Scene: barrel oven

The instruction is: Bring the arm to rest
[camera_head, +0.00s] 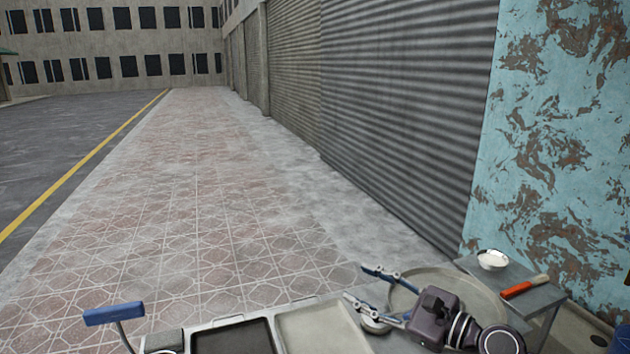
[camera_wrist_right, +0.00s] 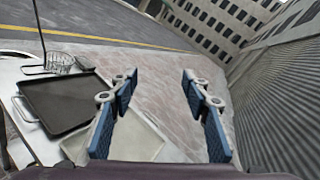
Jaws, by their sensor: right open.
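My right gripper (camera_head: 368,284) is at the lower right of the head view, above the worktop and beside a round tray. Its two blue-padded fingers are spread apart with nothing between them. In the right wrist view the right gripper (camera_wrist_right: 160,115) also shows open and empty, with pavement and a pale tray behind its fingers. My left gripper is not in view.
Below are a dark tray (camera_head: 233,338), a pale tray (camera_head: 318,330) and a round tray (camera_head: 480,297). A side table (camera_head: 535,298) holds a white bowl (camera_head: 492,260) and a red-handled tool (camera_head: 518,289). A blue handle (camera_head: 114,313) stands at left. A peeling wall (camera_head: 550,130) borders the right.

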